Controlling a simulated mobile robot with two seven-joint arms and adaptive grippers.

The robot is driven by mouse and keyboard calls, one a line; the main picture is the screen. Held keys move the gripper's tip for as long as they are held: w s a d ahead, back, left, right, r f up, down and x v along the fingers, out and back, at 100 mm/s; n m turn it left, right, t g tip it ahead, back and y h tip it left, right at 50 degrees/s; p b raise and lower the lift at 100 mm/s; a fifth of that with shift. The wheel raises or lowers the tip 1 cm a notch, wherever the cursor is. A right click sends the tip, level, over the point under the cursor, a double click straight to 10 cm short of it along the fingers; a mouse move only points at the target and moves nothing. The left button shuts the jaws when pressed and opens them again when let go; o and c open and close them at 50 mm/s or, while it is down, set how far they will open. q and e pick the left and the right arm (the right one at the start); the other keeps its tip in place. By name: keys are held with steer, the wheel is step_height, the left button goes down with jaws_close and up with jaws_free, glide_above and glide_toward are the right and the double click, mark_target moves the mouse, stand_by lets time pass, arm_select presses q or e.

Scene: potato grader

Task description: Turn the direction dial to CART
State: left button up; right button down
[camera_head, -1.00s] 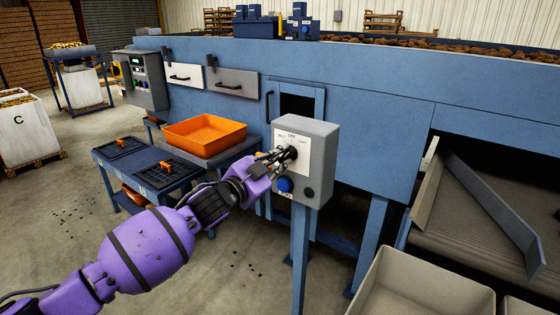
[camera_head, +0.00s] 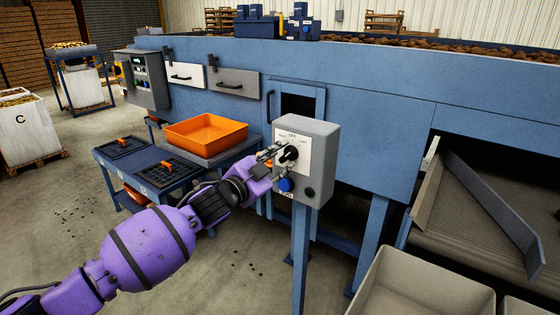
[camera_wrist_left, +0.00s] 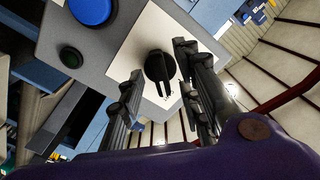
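The direction dial (camera_head: 289,155) is a black knob on the white plate of a grey control box (camera_head: 318,150) on a blue post. Small labels stand above the dial; they are too small to read surely, and I cannot tell which one it points to. My left gripper (camera_head: 270,156) is just left of the dial, facing it. In the left wrist view the dial (camera_wrist_left: 159,68) shows in the gap between the open, empty fingers (camera_wrist_left: 157,85), apart from both. My right gripper is not in view.
A blue button (camera_head: 285,185) and a dark button (camera_head: 309,193) sit below the dial. An orange tray (camera_head: 205,133) stands behind my left arm. A pale bin (camera_head: 420,290) is at the front right, near a conveyor (camera_head: 500,225).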

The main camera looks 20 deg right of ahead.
arm_select(q)
steer(key=shift+s+a, duration=0.1)
steer(key=v, duration=1.1)
steer(key=shift+s+a, duration=0.3)
